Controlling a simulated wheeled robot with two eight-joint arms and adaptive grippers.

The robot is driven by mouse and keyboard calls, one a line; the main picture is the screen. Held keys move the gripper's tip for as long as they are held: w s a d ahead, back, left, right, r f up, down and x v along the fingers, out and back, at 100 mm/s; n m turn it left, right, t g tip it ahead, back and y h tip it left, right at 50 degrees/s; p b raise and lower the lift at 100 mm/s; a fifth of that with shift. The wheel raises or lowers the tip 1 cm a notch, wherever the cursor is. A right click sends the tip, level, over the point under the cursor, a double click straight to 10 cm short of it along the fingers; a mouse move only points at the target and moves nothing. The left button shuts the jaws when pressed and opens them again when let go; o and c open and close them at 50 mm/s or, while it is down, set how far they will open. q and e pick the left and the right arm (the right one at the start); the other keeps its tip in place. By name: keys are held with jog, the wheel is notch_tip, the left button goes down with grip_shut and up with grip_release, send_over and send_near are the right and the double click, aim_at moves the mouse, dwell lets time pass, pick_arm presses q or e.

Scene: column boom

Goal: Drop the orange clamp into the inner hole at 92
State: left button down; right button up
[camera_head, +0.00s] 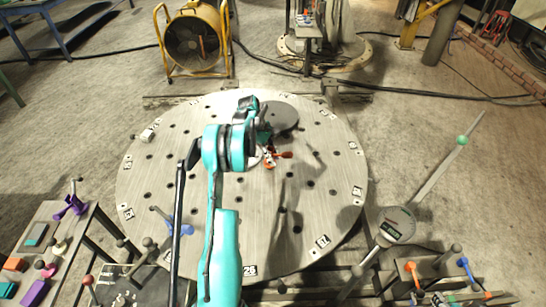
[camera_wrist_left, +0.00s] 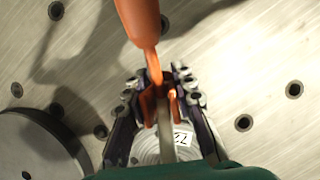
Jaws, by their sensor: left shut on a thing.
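The orange clamp (camera_head: 272,157) is above the round holed table (camera_head: 150,190), just past my left arm's end. In the left wrist view the clamp's orange handle (camera_wrist_left: 142,22) points up the picture, and its metal bar runs down between the fingers. My left gripper (camera_wrist_left: 163,95) is shut on it. In the head view my arm mostly hides that gripper. A small number label (camera_wrist_left: 182,138) shows below the fingers, partly covered; its digits are hard to read. Dark holes (camera_wrist_left: 243,122) lie around. Which hole is under the clamp is hidden. My right gripper is not in view.
A dark round disc (camera_head: 281,115) lies on the table beyond the clamp; it shows at lower left in the wrist view (camera_wrist_left: 35,150). A blue clamp (camera_head: 178,228) is at the table's near left. Side tables with tools flank the front. A yellow fan (camera_head: 193,42) stands behind.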

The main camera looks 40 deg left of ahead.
aim_at(273, 150)
pick_arm(q)
jog(key=shift+f+b, duration=0.55)
jog(key=shift+f, duration=0.35)
jog(key=c, duration=1.5)
grip_release()
jog(key=shift+c, duration=0.2)
jog(key=shift+r+p, duration=2.05)
jog(key=shift+r, duration=1.75)
jog(key=o, duration=0.6)
jog(key=shift+c, duration=0.2)
jog(key=v, duration=1.2)
